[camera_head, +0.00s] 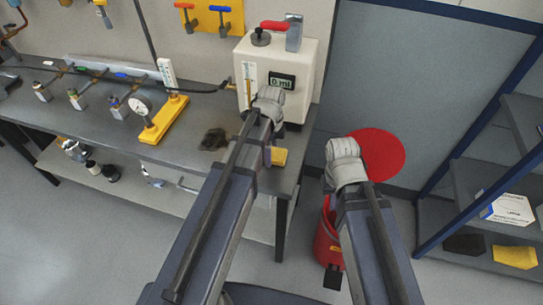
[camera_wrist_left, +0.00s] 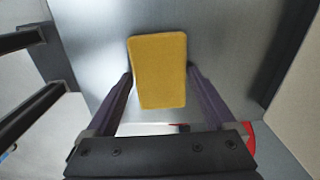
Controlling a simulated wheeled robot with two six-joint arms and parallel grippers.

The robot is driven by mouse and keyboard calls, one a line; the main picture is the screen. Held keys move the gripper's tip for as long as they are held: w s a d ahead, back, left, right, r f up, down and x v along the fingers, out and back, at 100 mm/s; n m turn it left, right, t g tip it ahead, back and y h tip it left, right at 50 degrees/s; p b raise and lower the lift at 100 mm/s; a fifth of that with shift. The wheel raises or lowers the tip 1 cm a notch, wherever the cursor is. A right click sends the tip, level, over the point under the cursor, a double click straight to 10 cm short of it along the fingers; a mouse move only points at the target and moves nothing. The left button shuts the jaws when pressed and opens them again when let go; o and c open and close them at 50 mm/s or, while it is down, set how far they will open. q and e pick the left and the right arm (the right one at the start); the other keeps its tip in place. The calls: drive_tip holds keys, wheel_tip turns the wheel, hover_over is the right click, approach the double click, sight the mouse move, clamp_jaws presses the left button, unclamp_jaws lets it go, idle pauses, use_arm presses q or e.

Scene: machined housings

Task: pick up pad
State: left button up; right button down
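The pad is a yellow rectangular block (camera_head: 280,157) near the front right corner of the grey bench. In the left wrist view the pad (camera_wrist_left: 158,70) lies between the two dark fingers of my left gripper (camera_wrist_left: 160,72). The fingers are spread, one along each side of the pad and very close to its edges. I cannot make out firm contact. In the head view my left arm hides most of that gripper. My right arm (camera_head: 346,165) is in front of the bench's right end; its gripper fingers are not visible.
A dark stain (camera_head: 213,139) marks the bench top (camera_head: 190,150) left of the pad. A white box with a display (camera_head: 297,70) stands behind it. A yellow stand with a gauge (camera_head: 163,120) is to the left. A red bin (camera_head: 327,240) with a round red lid (camera_head: 385,155) is at right.

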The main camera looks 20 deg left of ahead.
use_arm(q)
drive_tip(key=c, duration=0.9)
drive_tip(key=shift+r, duration=0.15)
wheel_tip(320, 180, up, 10)
drive_tip(key=p, duration=1)
drive_tip(key=o, duration=0.7)
drive_tip(key=c, duration=0.6)
